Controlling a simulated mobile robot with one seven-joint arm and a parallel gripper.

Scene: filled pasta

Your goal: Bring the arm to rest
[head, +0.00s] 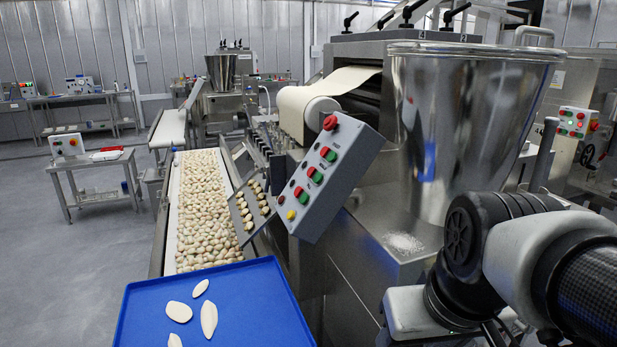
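My arm shows at the lower right of the head view, bent in front of the machine's steel housing. Its links are white, black and dark patterned. My gripper is not clearly visible; the arm's lower end runs out at the bottom edge of the picture. I cannot see whether it holds anything.
A blue tray (243,300) with several pale flat dough pieces (209,319) is at the front. Behind it a conveyor (172,215) carries many filled pasta pieces. A tilted control panel (338,172), a steel hopper (455,130) and white powder (403,243) are near my arm. Open floor lies left.

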